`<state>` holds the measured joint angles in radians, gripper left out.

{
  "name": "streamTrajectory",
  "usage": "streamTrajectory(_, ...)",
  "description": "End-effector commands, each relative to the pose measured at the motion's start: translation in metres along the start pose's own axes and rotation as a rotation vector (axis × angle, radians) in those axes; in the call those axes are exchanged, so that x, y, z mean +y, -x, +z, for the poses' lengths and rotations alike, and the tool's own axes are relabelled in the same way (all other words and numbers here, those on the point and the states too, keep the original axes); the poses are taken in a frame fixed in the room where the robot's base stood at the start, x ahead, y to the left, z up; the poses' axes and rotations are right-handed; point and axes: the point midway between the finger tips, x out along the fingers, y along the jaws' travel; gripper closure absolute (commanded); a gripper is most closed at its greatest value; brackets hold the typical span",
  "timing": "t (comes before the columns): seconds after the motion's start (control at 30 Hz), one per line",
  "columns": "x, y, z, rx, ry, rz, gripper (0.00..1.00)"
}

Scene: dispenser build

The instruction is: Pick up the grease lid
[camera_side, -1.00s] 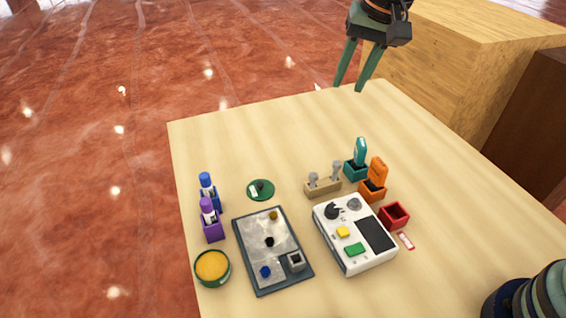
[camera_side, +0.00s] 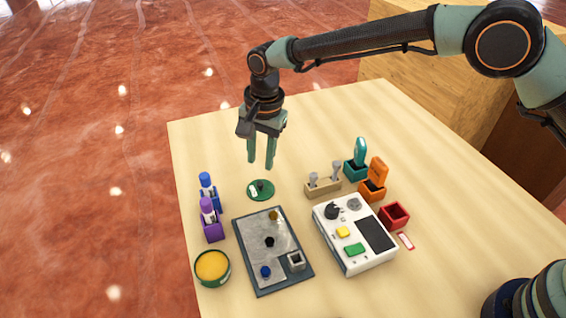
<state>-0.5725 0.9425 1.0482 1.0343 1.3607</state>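An open green tub (camera_side: 212,266) with yellow-orange grease stands at the table's left front. My gripper (camera_side: 260,166) points down just above and behind the lid in the picture. Its two green fingers are apart with nothing between them. The fingertips appear clear of the lid, though the exact height is hard to tell.
A grey tray (camera_side: 247,265) lies in front of the lid. Blue (camera_side: 208,191) and purple (camera_side: 211,222) holders with bottles stand to its left. A beige holder (camera_side: 322,188) and a white device (camera_side: 354,262) stand to the right. The table behind the lid is clear.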

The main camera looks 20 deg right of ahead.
Motion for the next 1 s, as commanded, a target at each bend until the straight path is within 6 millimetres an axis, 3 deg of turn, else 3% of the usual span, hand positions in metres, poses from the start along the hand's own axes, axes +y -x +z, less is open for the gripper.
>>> streamTrajectory(0.1, 0.000, -0.016, 0.000, 0.000, 0.000, 0.002, 0.64)
streamTrajectory(0.37, 0.002, -0.035, 0.000, 0.000, 0.001, 0.002, 0.64)
streamTrajectory(0.6, 0.004, -0.068, 0.001, 0.000, 0.001, 0.001, 0.64)
streamTrajectory(0.93, 0.003, -0.075, 0.001, 0.000, 0.001, -0.002, 0.64)
streamTrajectory(0.97, 0.003, -0.075, 0.001, 0.000, 0.001, -0.002, 0.71)
streamTrajectory(1.0, 0.003, -0.075, 0.000, 0.000, 0.001, -0.002, 0.86)
